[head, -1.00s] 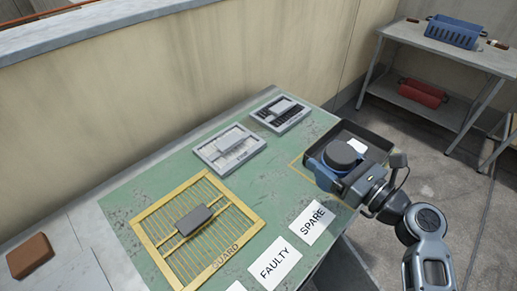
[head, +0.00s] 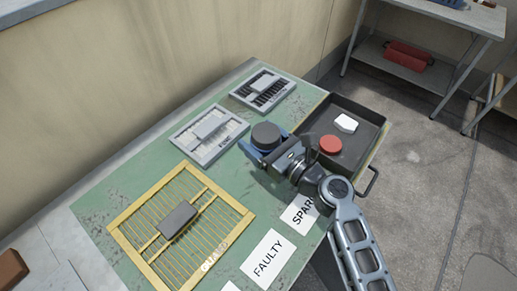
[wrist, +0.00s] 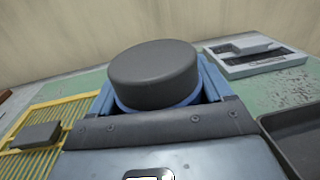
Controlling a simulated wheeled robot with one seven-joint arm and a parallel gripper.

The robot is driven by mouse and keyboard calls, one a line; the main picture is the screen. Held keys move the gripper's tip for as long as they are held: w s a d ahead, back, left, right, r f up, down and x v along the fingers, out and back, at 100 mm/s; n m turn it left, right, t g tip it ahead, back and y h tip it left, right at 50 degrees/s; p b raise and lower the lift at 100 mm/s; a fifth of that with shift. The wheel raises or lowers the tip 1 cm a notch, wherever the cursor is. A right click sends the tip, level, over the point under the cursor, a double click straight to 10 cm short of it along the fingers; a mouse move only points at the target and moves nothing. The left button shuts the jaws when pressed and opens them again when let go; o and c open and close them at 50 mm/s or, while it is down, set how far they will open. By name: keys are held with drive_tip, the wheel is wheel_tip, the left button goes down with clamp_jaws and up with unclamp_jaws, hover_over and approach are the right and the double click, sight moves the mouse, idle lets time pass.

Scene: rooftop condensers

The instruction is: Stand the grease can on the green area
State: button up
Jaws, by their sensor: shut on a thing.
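The grease can (head: 266,134) is a dark grey, round, squat can. It also shows upright in the wrist view (wrist: 155,76), with a blue band low on its side. My gripper (head: 264,146) is shut on it, a blue finger on either side. The can's bottom is hidden, so I cannot tell whether it touches the table. The green area (head: 120,196) is the worn green table top. The can is over it, between the tray and the grey framed plates.
A black tray (head: 378,122) right of my gripper holds a red round piece (head: 330,144) and a white piece (head: 345,123). A yellow guard grille (head: 128,232), two grey framed plates (head: 210,157) (head: 263,106) and white labels (head: 267,255) take up much of the table.

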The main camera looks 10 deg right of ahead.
drive_tip(key=shift+a+f, duration=0.15)
drive_tip(key=shift+a, duration=0.1)
drive_tip(key=shift+f+b, duration=0.7)
drive_tip(key=shift+f, duration=1.2)
drive_tip(key=shift+f, duration=0.1)
drive_tip(key=shift+f, duration=0.15)
drive_tip(key=o, duration=1.2)
drive_tip(key=shift+s+d+r, duration=0.1)
drive_tip(key=shift+s+r, duration=0.05)
drive_tip(key=shift+r, duration=0.1)
drive_tip(key=v, duration=1.1)
drive_tip(key=shift+s+d, duration=0.2)
drive_tip(key=shift+s, duration=0.15)
